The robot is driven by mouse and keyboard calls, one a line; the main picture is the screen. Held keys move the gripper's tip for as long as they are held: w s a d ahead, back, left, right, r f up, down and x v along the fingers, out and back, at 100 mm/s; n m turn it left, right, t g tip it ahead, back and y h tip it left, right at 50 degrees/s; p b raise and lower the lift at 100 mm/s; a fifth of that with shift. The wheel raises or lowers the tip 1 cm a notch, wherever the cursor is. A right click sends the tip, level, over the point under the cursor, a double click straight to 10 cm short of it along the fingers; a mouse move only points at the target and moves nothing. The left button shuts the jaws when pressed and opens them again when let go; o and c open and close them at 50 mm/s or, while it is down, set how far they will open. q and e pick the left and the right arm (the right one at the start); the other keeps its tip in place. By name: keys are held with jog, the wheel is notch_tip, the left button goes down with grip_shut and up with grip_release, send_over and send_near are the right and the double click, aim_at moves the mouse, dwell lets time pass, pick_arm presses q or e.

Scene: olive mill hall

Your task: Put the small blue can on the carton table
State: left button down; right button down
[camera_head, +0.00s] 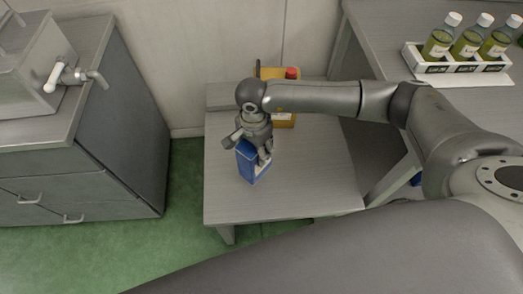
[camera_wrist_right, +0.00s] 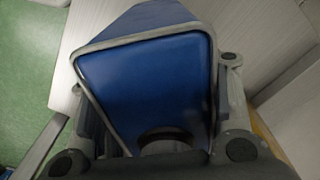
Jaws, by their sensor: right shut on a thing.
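The small blue can (camera_head: 247,161) is in my right gripper (camera_head: 258,151), over the carton table (camera_head: 310,185). The right gripper is shut on the can, with its fingers on either side. In the right wrist view the blue can (camera_wrist_right: 146,85) fills the middle, between the two fingers of the right gripper (camera_wrist_right: 150,110). The can looks upright; I cannot tell whether its base touches the table top. My left gripper is not in view.
A yellow container (camera_head: 284,121) with a red cap stands at the back of the table, partly behind my right arm. A grey cabinet (camera_head: 90,130) with a tapped tank stands at the left. A rack (camera_head: 455,66) of bottles sits on the bench at the right. The table's front is clear.

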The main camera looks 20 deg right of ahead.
jog(key=shift+w+a+f+b, duration=0.2)
jog(key=shift+f+b, duration=0.4)
jog(key=shift+f, duration=0.4)
jog(key=shift+w+a+f+b, duration=0.1)
jog(key=shift+w+f+b, duration=0.2)
jog(key=shift+f+b, duration=0.45)
jog(key=shift+f, duration=0.25)
jog(key=shift+f, duration=0.15)
jog(key=c, duration=0.5)
grip_release()
jog(key=shift+s+d, duration=0.1)
notch_tip(320, 180, up, 12)
jog(key=shift+r+b, duration=0.15)
jog(key=shift+b, duration=0.15)
